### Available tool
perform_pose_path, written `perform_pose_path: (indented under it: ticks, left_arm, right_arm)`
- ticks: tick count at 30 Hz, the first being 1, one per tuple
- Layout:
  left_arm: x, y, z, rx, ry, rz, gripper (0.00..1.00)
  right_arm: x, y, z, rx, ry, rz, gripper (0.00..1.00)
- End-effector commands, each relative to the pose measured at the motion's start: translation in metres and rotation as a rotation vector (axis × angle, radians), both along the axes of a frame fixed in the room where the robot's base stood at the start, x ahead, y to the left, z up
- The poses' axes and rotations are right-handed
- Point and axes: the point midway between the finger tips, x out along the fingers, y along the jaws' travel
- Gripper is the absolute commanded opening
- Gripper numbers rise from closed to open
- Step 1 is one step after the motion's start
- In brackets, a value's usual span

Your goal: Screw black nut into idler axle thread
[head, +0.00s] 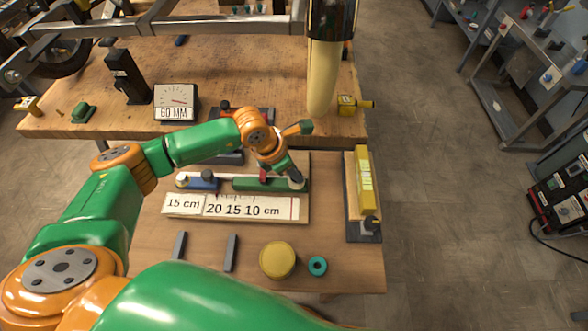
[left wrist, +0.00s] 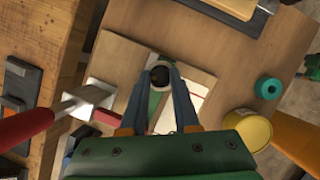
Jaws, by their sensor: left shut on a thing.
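My left gripper (head: 293,176) reaches down to the right end of a green bar (head: 250,185) on a wooden fixture board. In the left wrist view its two fingers (left wrist: 159,78) close in on a round black piece, which looks like the black nut (left wrist: 160,73). A pale ring shows around the black piece. In the head view the nut is mostly hidden by the fingers. The idler axle thread cannot be made out; whether the nut touches it cannot be told. My right gripper is not in view.
A yellow cylinder (head: 277,260) and a teal ring (head: 318,266) stand at the front. A yellow block (head: 364,180) stands at the right. A pale rod (head: 322,80) hangs over the rear bench.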

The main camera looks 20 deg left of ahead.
Motion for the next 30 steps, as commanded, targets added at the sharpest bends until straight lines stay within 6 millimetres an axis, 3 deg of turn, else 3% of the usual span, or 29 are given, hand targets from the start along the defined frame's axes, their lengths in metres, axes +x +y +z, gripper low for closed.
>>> perform_pose_path:
  ticks: [14, 23, 24, 25, 30]
  left_arm:
    - [0.0067, 0.0002, 0.0000, -0.005, 0.003, -0.917, 0.00]
    - [0.0062, 0.0013, -0.0008, -0.003, 0.002, -1.009, 0.00]
    - [0.0063, 0.0014, -0.0009, -0.003, 0.002, -1.009, 0.38]
    - [0.0063, 0.0014, -0.0009, -0.002, 0.001, -1.008, 0.46]
    - [0.0064, 0.0016, -0.0009, -0.001, 0.001, -1.007, 0.46]
  right_arm:
    - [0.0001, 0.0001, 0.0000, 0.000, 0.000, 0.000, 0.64]
    - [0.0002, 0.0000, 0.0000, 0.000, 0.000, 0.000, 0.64]
    - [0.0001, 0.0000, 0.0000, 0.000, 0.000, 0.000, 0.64]
    - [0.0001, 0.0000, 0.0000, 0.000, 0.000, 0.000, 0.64]
    - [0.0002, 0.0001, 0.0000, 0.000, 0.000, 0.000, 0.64]
